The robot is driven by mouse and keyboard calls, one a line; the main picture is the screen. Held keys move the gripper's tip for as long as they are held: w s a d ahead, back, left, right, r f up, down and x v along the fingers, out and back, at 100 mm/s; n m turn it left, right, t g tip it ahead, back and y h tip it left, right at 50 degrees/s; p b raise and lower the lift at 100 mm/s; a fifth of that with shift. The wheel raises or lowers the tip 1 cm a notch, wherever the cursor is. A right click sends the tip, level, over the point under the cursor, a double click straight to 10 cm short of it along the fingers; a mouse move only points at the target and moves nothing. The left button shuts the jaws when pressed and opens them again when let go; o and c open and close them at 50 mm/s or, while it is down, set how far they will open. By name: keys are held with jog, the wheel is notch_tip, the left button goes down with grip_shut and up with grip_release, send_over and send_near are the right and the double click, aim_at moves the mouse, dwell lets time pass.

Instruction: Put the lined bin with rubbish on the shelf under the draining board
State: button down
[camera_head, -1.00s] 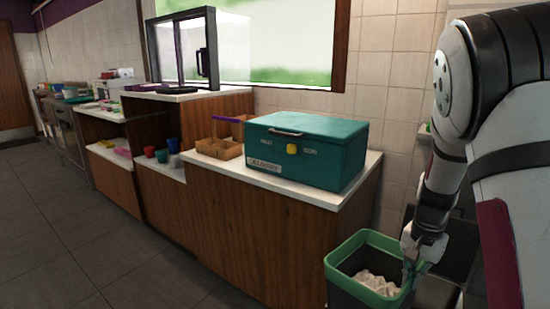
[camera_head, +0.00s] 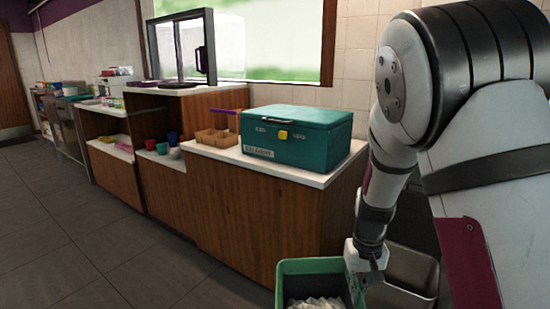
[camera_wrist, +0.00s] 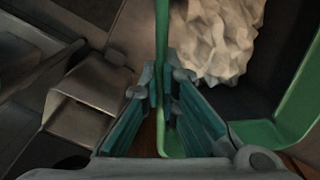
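The lined bin (camera_head: 308,267) has a green rim and stands low at the bottom of the head view, partly cut off by the frame edge. Crumpled whitish rubbish (camera_head: 317,303) lies inside it and also shows in the wrist view (camera_wrist: 215,40). My gripper (camera_head: 354,286) is at the bin's right side. In the wrist view my gripper (camera_wrist: 162,92) has its teal finger pads on both sides of the green rim and is closed on it. I cannot make out a draining board or the shelf under it.
A wooden counter with a white top (camera_head: 300,178) runs along the wall, just behind the bin. A teal delivery box (camera_head: 297,140) and brown cartons (camera_head: 215,138) stand on it. Open compartments with cups are further left. Grey tiled floor (camera_head: 75,235) is clear at left.

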jog(key=s+r+p, duration=0.5)
jog(key=r+p, duration=0.6)
jog(key=p, duration=0.1)
jog(key=s+r+p, duration=0.5)
jog(key=r+p, duration=0.6)
jog(key=p, duration=0.2)
jog(key=shift+a, duration=0.2)
jog(key=shift+w+d+f, duration=0.1)
